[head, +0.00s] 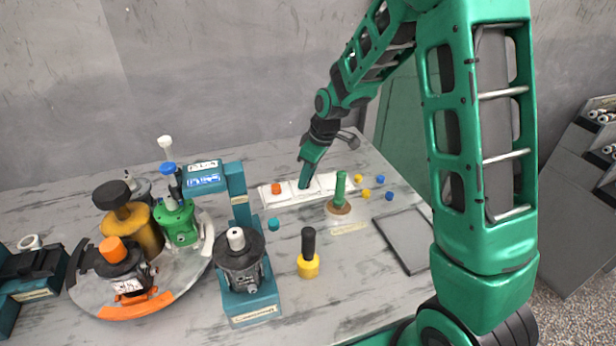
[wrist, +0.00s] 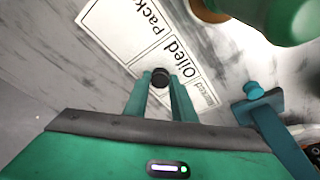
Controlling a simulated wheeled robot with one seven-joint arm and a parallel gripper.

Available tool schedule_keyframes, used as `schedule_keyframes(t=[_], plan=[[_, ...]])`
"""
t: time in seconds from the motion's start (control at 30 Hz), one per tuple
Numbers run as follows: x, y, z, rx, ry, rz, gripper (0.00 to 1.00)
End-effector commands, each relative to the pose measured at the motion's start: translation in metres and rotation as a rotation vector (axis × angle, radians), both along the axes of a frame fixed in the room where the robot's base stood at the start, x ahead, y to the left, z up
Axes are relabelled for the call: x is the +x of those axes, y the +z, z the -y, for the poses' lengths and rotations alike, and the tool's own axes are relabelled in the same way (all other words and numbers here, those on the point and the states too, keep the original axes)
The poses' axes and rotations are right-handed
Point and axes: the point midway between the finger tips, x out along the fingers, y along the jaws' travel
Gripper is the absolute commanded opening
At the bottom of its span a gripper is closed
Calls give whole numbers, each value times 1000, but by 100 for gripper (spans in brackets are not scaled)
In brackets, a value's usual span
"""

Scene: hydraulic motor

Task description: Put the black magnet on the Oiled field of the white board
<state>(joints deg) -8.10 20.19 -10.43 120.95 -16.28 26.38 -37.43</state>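The white board (head: 331,181) lies on the table towards the back. In the wrist view, it shows printed fields, among them a Packed field and the Oiled field (wrist: 186,62). The black magnet (wrist: 160,79) sits between my fingertips, at the edge of the Oiled field near its lettering. Both fingers appear to touch its sides. I cannot tell whether it rests on the board. My gripper (head: 303,186) points down at the middle of the board in the head view, where the magnet is hidden.
An orange magnet (head: 276,188) sits on the board's left part. A green upright tool with a brown base (head: 339,208) stands close in front. Yellow magnets (head: 366,193) and blue ones lie to the right. A loaded turntable (head: 85,290) fills the left.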

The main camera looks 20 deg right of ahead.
Motion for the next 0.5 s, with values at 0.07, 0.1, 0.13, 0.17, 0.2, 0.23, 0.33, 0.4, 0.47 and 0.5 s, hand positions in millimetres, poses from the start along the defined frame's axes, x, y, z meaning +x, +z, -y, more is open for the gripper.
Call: schedule_keyframes(t=[0.07, 0.1, 0.13, 0.17, 0.2, 0.23, 0.33, 0.4, 0.47, 0.5], plan=[[0, 0, 0, 0, 0, 0, 40], [0, 0, 0, 0, 0, 0, 40], [0, 0, 0, 0, 0, 0, 40], [0, 0, 0, 0, 0, 0, 40], [0, 0, 0, 0, 0, 0, 40], [0, 0, 0, 0, -1, 0, 40], [0, 1, 0, 0, -1, 0, 40], [0, 3, 0, 0, 0, 1, 40], [0, 7, 1, 0, -1, 1, 40], [-1, 11, 2, 0, -1, 1, 40]])
